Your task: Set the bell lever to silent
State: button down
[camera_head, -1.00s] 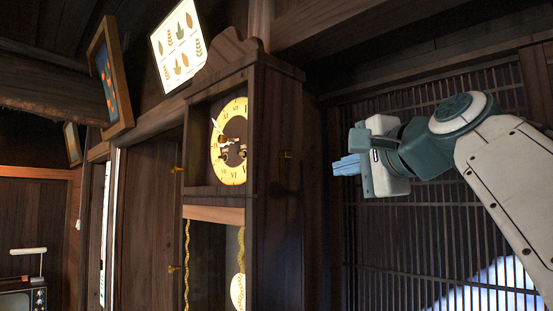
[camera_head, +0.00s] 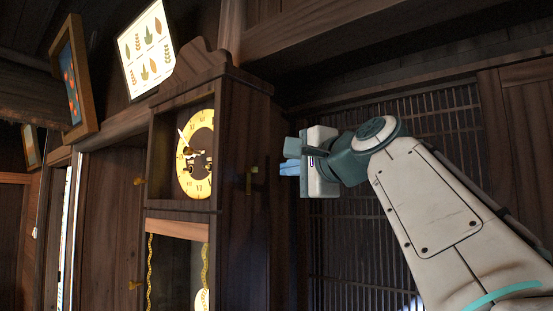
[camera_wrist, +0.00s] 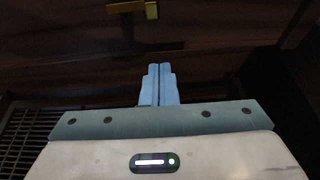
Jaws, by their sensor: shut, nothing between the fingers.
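The tall dark wooden clock (camera_head: 245,120) stands left of centre in the head view, its cream dial (camera_head: 183,175) facing left. A small brass lever (camera_head: 254,180) sticks out of its right side panel.
A lattice screen (camera_head: 350,240) stands behind my arm, right of the clock. A lit plant poster (camera_head: 146,45) and a framed picture (camera_head: 75,80) hang above and left.

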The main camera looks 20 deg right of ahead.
jog(key=a, duration=0.2)
jog(key=w+a+p, duration=0.1)
jog(key=a, duration=0.1)
jog(key=shift+w+a, duration=0.1)
jog(key=shift+a, duration=0.05)
dwell(0.5)
